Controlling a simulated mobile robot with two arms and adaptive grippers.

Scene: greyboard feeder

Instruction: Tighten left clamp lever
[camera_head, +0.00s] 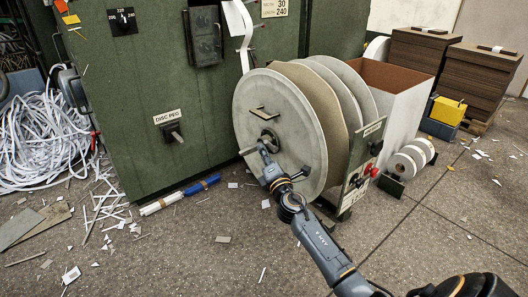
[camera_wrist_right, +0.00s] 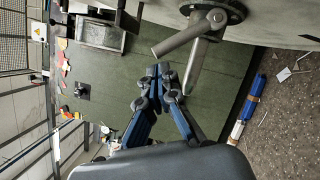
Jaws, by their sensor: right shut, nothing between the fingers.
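The left clamp lever (camera_head: 249,151) is a short grey rod at the hub (camera_head: 269,137) of the big pale reel disc (camera_head: 290,120). In the right wrist view the lever (camera_wrist_right: 180,36) slants down-left from the round hub (camera_wrist_right: 217,14); a second pointed grey bar (camera_wrist_right: 194,66) hangs below it. My right gripper (camera_head: 263,148) is in front of the hub, beside the lever. In the wrist view its fingertips (camera_wrist_right: 159,70) are together and empty, just below the lever's free end. I cannot tell whether they touch it. My left gripper is not in view.
A green cabinet with a disc peg (camera_head: 174,133) stands behind, left of the reel. A white box (camera_head: 396,100) and paper rolls (camera_head: 412,158) stand right of the reel. Paper scraps litter the floor.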

